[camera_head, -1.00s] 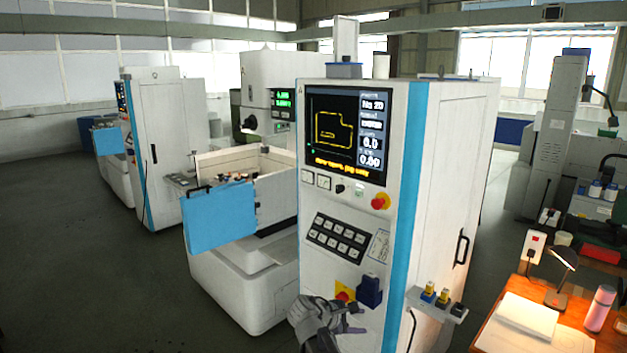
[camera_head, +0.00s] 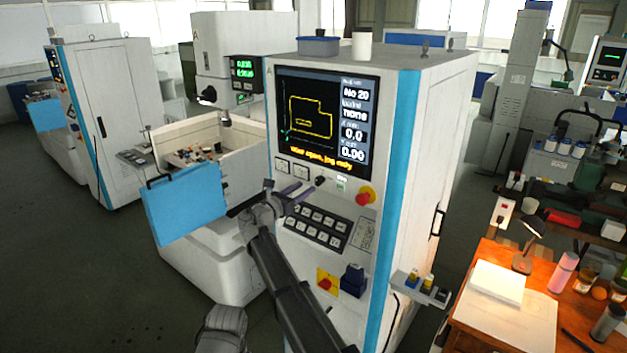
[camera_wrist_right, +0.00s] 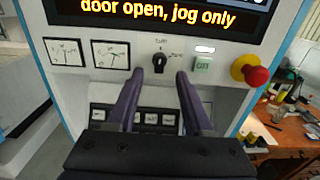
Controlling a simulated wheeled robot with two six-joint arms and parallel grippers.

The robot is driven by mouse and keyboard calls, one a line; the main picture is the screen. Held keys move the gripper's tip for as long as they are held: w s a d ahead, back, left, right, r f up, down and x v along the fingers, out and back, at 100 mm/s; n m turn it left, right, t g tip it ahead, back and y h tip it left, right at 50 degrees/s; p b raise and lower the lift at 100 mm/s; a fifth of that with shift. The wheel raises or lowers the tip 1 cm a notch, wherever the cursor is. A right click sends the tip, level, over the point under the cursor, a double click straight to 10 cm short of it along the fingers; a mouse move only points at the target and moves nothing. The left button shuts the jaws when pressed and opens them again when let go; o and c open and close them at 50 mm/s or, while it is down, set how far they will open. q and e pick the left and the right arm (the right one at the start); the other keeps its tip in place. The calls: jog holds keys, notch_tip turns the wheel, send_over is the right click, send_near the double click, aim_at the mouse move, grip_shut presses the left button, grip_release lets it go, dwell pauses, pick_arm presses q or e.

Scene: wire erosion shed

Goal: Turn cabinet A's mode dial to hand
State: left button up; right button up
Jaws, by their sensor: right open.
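Cabinet A (camera_head: 385,110) is the tall white cabinet with a blue edge stripe. Its mode dial, a small black knob (camera_head: 320,180), sits under the screen. The dial also shows in the right wrist view (camera_wrist_right: 160,62), with small labels above and to its right that I cannot read surely. My right gripper (camera_head: 301,192) is in front of the panel, just left of the dial in the head view. In the right wrist view its open fingers (camera_wrist_right: 160,80) lie either side below the dial, with nothing between them. My left gripper is not in view.
A red emergency button (camera_head: 365,196) and a green button (camera_wrist_right: 202,65) are right of the dial. Two gauges (camera_wrist_right: 88,53) are on its left. A key panel (camera_head: 314,222) lies below. The screen (camera_head: 322,122) reads "door open, jog only". A blue door (camera_head: 187,205) juts out left.

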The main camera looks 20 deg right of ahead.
aim_at(317, 180)
jog(key=x, duration=0.7)
jog(key=shift+w+f, duration=0.1)
jog(key=shift+c, duration=0.3)
grip_shut()
